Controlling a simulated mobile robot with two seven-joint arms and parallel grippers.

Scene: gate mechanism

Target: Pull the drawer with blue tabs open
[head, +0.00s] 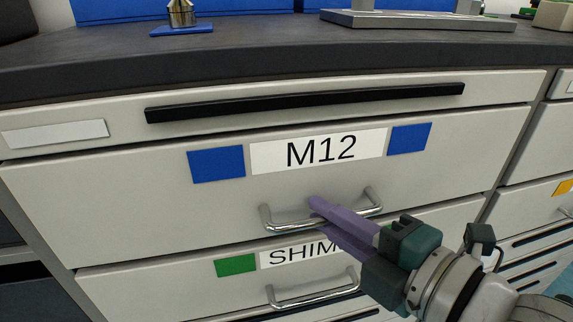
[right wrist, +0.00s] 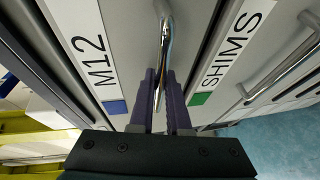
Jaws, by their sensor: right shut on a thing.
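The drawer with blue tabs is a pale grey front labelled M12 (head: 190,225), with a blue tab (head: 216,164) on the left of its label and another (head: 410,137) on the right. In the head view no inside of it shows; I cannot tell whether it stands slightly out. Its silver bar handle (head: 268,218) also shows in the right wrist view (right wrist: 165,35). My right gripper (head: 316,207) is shut on this handle near its middle, its purple fingers (right wrist: 166,90) on either side of the bar. My left gripper is not in view.
Below is the SHIMS drawer with a green tab (head: 236,265) and its own handle (head: 310,290), close under my right gripper. Above is a shallow drawer with a black strip handle (head: 300,101). The dark worktop (head: 270,50) overhangs them. More drawers stand at the right.

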